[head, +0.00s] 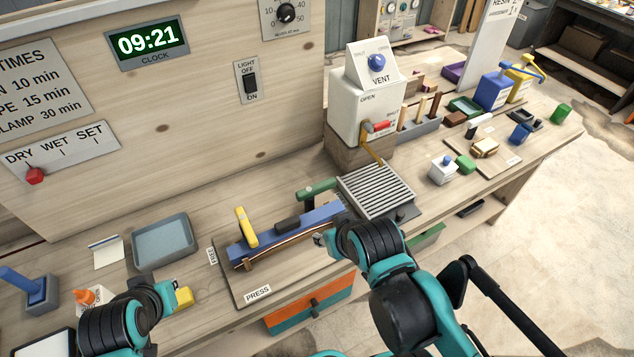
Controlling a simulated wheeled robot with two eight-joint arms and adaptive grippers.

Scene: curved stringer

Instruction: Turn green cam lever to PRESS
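The green cam lever (316,190) lies roughly level behind the right end of a long blue curved form (300,228). A thin brown strip (285,246) runs along the form's front. A PRESS label (257,293) is at the front of the base board, and a FREE label (212,256) is at its left edge. My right gripper (323,240) is by the form's right front, below the lever and apart from it; its fingers are mostly hidden by my arm. My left gripper (160,288) is at lower left, beside a small yellow block (184,297); I cannot tell whether it holds it.
A yellow lever (246,227) stands at the form's left end. A grey ribbed plate (376,190) and a white vent box (365,105) stand to the right. A grey tray (164,241) lies at left. Bare wood shows between the form and the wall panel.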

